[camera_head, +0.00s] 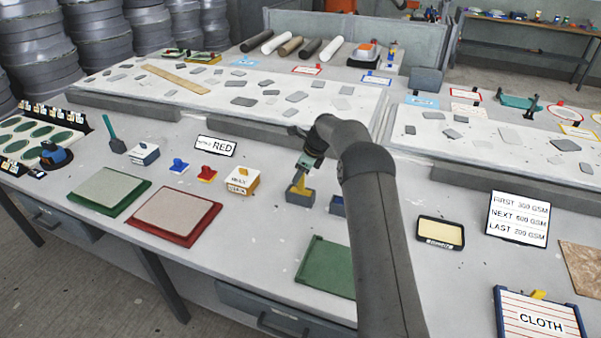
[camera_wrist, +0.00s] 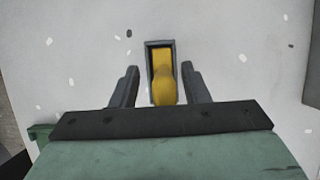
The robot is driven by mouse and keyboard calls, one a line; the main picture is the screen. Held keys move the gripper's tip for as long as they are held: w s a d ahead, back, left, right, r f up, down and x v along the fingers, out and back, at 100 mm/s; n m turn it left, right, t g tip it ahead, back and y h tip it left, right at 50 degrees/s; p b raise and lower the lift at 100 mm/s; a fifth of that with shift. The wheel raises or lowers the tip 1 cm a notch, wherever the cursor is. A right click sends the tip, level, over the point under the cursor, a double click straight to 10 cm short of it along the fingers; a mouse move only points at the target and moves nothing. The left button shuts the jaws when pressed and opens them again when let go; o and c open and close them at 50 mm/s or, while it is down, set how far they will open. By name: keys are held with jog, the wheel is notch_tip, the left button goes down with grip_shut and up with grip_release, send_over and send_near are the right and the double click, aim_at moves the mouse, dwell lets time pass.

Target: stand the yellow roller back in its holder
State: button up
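The yellow roller (camera_head: 299,186) stands in a small grey box-shaped holder (camera_head: 301,198), its yellow upper part leaning above the rim. In the wrist view the yellow roller (camera_wrist: 163,85) lies between my fingertips, and the dark rim of the holder (camera_wrist: 160,43) shows around its far end. My gripper (camera_head: 306,168) is just above the roller. In the wrist view my gripper (camera_wrist: 160,88) is open, with a gap on each side of the roller. The roller's lower part is hidden inside the holder.
A labelled white-and-wood box (camera_head: 243,181) and a red stamp-like piece (camera_head: 207,174) are to the left. A green panel (camera_head: 326,267) lies in front; bare bench separates it from the holder.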

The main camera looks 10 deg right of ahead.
jog(key=b+v, duration=0.2)
jog(key=v, duration=1.5)
jog(key=shift+r+b, duration=0.2)
jog(key=shift+b, duration=0.15)
jog(key=s+a+r+n+h, duration=0.1)
jog(key=s+a+r+n, duration=0.15)
jog(key=s, duration=0.25)
jog(key=s+a+r+n, duration=0.1)
jog(key=s+n, duration=0.3)
jog(key=s, duration=0.2)
jog(key=s+f+n+h, duration=0.1)
jog(key=s+n, duration=0.5)
jog(key=s, duration=0.6)
jog(key=s+a+f+n+g+h, duration=0.1)
jog(key=s+f+n, duration=0.3)
jog(key=s, duration=0.8)
jog(key=s+a+f+n+h, duration=0.1)
jog(key=s+f+n, duration=0.2)
jog(key=s+n, duration=0.4)
jog(key=s, duration=0.5)
jog(key=shift+s+a+n+g, duration=0.2)
jog(key=shift+s+n+g, duration=0.05)
jog(key=shift+n+g, duration=0.1)
jog(key=shift+f, duration=0.1)
